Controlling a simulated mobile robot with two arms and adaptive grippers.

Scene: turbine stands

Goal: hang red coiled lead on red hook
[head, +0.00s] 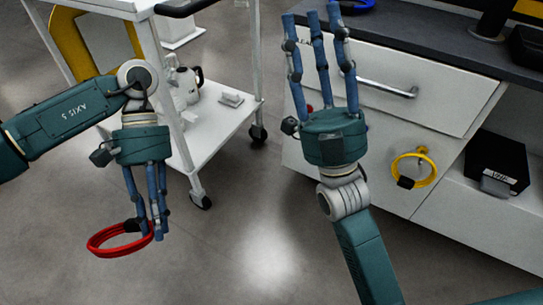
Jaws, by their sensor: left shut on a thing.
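A yellow coiled lead (432,165) hangs on the cabinet (470,95) front. A blue coil (355,6) lies on the dark worktop. A black box (497,160) sits on a lower shelf. A white trolley (215,125) stands at left. The floor between is clear.

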